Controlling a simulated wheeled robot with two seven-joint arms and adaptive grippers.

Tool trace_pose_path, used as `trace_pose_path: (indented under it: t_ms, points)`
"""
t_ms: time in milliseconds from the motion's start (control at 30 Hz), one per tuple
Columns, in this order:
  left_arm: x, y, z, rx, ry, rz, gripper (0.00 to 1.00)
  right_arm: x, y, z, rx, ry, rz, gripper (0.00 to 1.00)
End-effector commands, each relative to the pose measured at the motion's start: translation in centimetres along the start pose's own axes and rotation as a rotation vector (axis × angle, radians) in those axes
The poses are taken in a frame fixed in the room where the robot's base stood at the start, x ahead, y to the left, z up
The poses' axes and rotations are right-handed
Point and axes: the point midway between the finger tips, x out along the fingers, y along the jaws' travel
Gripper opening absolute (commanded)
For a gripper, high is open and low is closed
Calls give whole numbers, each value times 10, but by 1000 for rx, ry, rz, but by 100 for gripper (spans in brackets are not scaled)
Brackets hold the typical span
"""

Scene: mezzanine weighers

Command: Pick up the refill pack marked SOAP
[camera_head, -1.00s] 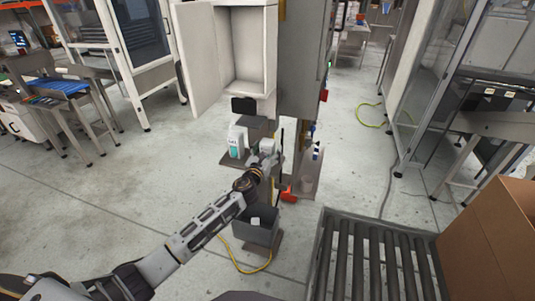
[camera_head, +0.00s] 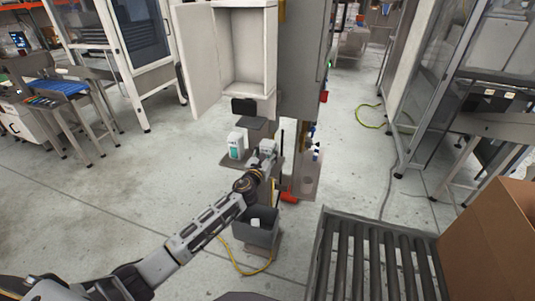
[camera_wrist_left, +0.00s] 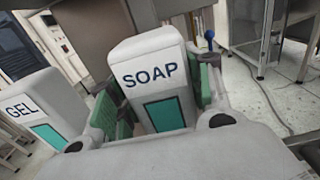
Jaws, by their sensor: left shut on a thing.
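The white refill pack marked SOAP (camera_wrist_left: 150,72), with a teal panel, stands between my gripper's green-padded fingers in the left wrist view. In the head view the SOAP pack (camera_head: 268,146) is small and partly hidden by my gripper. My left gripper (camera_head: 263,157) is shut on it, with one finger on each side in the wrist view (camera_wrist_left: 158,92). A similar white pack marked GEL (camera_wrist_left: 40,108) stands to the left, apart from the gripper; it also shows in the head view (camera_head: 236,146). My right gripper is not in view.
The packs are at a small dark shelf (camera_head: 229,163) below an open white cabinet (camera_head: 245,45). A grey bin (camera_head: 262,237) with a white item stands below my gripper. A roller conveyor (camera_head: 370,262) and cardboard box (camera_head: 492,240) are at the right.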

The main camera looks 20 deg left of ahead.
Motion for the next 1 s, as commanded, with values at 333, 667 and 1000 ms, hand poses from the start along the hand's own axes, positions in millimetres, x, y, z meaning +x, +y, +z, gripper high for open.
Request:
trace_pose_path:
  t_ms: [333,667,1000]
  points:
    - [0,0,15,2,-3,0,16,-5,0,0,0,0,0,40]
    - [-2,0,37,1,-1,-2,16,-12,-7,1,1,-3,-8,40]
    - [-32,0,36,2,-1,-1,16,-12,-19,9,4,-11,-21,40]
